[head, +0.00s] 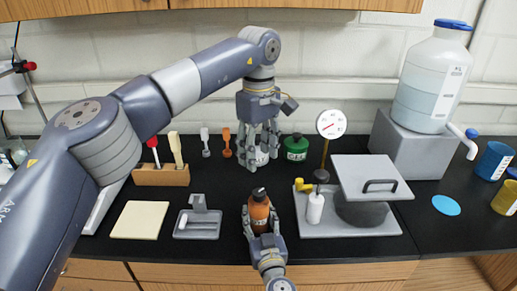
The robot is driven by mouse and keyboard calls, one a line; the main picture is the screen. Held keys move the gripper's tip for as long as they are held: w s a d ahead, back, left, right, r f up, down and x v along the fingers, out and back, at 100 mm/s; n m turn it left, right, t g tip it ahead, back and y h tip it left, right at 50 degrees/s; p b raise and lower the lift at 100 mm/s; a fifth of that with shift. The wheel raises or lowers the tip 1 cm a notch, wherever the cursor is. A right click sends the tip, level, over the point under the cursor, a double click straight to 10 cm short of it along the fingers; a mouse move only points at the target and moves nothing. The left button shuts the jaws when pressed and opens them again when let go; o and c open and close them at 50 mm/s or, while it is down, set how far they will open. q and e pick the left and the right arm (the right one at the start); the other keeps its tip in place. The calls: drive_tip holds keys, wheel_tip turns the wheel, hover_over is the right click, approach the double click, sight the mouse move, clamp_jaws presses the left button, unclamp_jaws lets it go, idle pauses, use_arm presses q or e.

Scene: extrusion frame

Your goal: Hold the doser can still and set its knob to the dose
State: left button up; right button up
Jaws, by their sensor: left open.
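An orange can (259,211) with a black knob on top and a pale label is at the front middle of the bench. My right gripper (261,222) comes in from the bottom edge with its fingers closed against both sides of this can. My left gripper (261,155) points down at the middle back, open, with its fingers around a small whitish container that they partly hide. I cannot tell whether the fingers touch it. A green can (296,148) with a dark top stands just to the right of the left gripper.
A grey tray (383,228) with a lidded pot and a dial gauge (331,123) stands at right. A large jug (431,84) sits on a grey block. At left are a wooden holder (161,176), a cream board (140,220) and a small grey stand (199,219).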

drive_tip(key=o, duration=1.2)
